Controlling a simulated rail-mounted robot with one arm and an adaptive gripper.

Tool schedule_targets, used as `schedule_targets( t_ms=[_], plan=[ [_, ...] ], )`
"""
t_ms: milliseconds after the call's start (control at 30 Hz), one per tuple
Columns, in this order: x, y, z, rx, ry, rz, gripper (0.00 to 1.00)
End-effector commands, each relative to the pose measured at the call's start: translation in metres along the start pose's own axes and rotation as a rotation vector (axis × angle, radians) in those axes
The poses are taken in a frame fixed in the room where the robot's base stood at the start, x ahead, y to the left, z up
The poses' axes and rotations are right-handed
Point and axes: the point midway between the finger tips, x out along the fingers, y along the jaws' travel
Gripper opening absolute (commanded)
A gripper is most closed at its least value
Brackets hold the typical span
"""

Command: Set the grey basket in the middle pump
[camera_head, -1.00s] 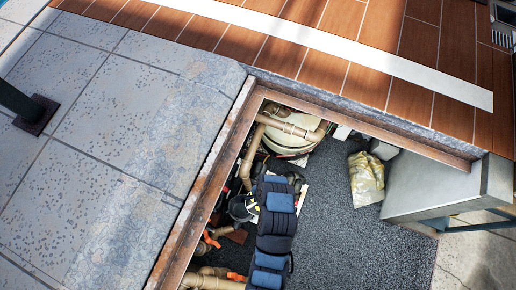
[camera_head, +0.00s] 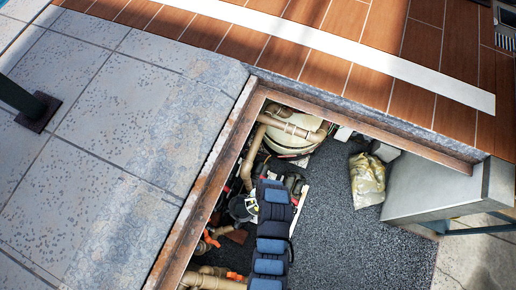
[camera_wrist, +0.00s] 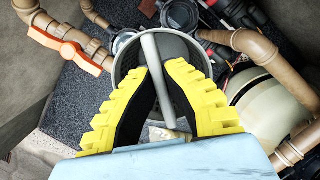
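My gripper (camera_wrist: 156,68) has yellow-backed, black-padded fingers. In the wrist view their tips close on the upright grey bar of the grey basket (camera_wrist: 120,68). The basket's round rim shows behind and around the fingertips. Dark round pump openings (camera_wrist: 180,14) lie just beyond the basket, and another dark ring (camera_wrist: 124,42) is at its upper left. I cannot tell which is the middle pump, or how high the basket is above it. In the head view my blue and black arm reaches into the pit and hides the gripper's fingers.
Tan pipes (camera_wrist: 262,45) and a cream tank (camera_wrist: 258,105) stand to the right in the wrist view. An orange valve handle (camera_wrist: 80,58) is at left. The pit's rusty frame (camera_head: 205,185) edges the opening. A yellowish bag (camera_head: 367,180) lies on dark, mostly clear gravel (camera_head: 340,235).

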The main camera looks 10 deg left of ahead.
Motion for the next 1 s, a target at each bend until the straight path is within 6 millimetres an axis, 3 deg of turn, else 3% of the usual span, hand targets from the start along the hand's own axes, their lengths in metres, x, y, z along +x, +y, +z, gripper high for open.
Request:
schedule_targets(
  t_ms=[1000],
  plan=[
    [0.099,-0.023,-0.01,0.0,-0.001,0.0,0.0]
  ],
)
